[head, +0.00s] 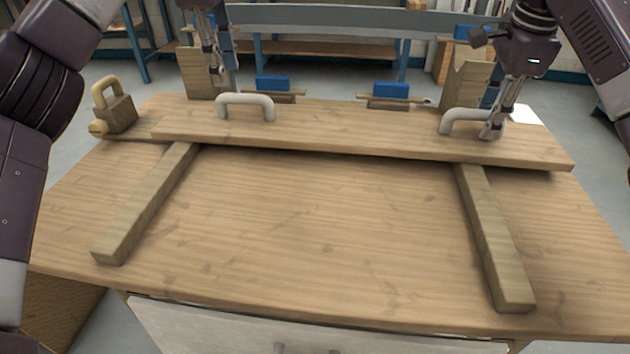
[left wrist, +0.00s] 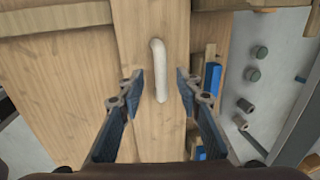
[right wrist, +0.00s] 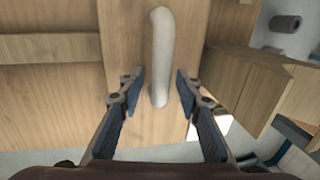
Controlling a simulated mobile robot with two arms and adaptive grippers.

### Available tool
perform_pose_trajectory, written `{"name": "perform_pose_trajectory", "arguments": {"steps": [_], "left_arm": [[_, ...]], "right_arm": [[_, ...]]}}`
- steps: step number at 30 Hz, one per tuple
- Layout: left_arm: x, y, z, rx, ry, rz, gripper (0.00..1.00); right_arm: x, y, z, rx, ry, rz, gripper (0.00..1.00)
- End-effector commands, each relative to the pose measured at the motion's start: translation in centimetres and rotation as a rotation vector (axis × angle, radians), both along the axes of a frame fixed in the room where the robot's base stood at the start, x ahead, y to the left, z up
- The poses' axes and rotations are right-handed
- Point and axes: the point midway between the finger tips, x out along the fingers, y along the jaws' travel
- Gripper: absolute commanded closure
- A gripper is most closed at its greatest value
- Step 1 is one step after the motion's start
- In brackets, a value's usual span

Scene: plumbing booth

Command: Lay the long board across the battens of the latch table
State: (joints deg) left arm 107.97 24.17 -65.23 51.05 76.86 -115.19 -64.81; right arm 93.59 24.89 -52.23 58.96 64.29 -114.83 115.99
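The long board (head: 345,136) is pale wood with two white handles. It lies crosswise over the far parts of the left batten (head: 150,205) and right batten (head: 495,240) on the latch table (head: 310,235). My left gripper (head: 217,82) is open, near and above the left handle (head: 246,108); that handle shows between its spread fingers in the left wrist view (left wrist: 160,68). My right gripper (head: 491,133) is open and low at the right handle (head: 460,122), fingers on either side of it in the right wrist view (right wrist: 160,55). Whether either finger touches is unclear.
A wooden block with a yellow handle (head: 115,108) stands at the table's left edge beside the board. Upright wooden posts (head: 465,85) stand behind the board, with blue-topped clamps (head: 390,92) between them. The table between the battens is clear.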

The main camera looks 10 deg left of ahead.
Motion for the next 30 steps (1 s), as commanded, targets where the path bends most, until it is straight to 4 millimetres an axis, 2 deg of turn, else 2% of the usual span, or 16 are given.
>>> {"name": "perform_pose_trajectory", "arguments": {"steps": [1,6,11,14,24,30], "left_arm": [[-0.2,0.1,1.1,0.001,-0.004,0.003,0.68],[-0.6,0.0,3.1,0.001,-0.001,0.001,0.68],[-0.7,0.0,3.8,0.0,-0.001,0.001,0.68],[-0.8,0.0,3.9,0.0,-0.001,0.001,0.68],[-0.8,0.0,3.9,0.0,0.0,0.001,0.68],[-0.8,0.0,3.9,0.0,0.0,0.001,0.68]], "right_arm": [[0.0,0.0,0.0,0.0,0.0,0.0,0.68],[0.0,0.0,0.0,0.0,0.0,0.0,0.68],[0.0,0.0,0.2,0.0,-0.001,0.0,0.68],[-0.2,0.0,1.1,-0.001,-0.002,0.0,0.68],[-1.4,0.0,7.4,-0.002,-0.004,-0.002,0.68],[-2.0,0.0,10.3,-0.002,-0.001,-0.002,0.68]]}}
